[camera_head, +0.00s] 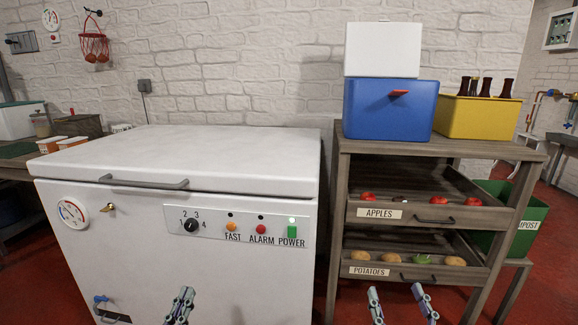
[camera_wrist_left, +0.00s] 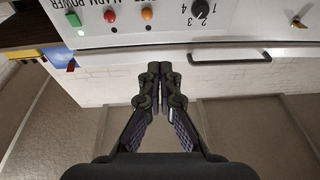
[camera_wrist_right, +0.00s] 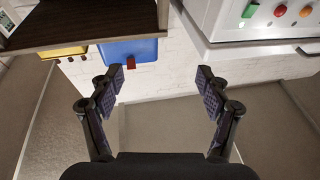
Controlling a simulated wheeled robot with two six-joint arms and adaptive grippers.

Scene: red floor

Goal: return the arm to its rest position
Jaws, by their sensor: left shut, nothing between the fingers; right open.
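My left gripper (camera_head: 181,305) is shut and empty, low in front of the white chest freezer (camera_head: 130,240) in the head view. In the left wrist view its fingers (camera_wrist_left: 160,75) meet at the tips. My right gripper (camera_head: 398,292) is open and empty, in front of the wooden shelf unit's lower drawer in the head view. In the right wrist view its fingers (camera_wrist_right: 160,75) stand wide apart with nothing between them. Most of both arms is hidden in the head view. The freezer lid (camera_head: 190,155) is closed.
The wooden shelf unit (camera_head: 335,240) has drawers labelled apples and potatoes. A green compost bin (camera_head: 530,215) is at the right. Red floor shows between freezer and shelf.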

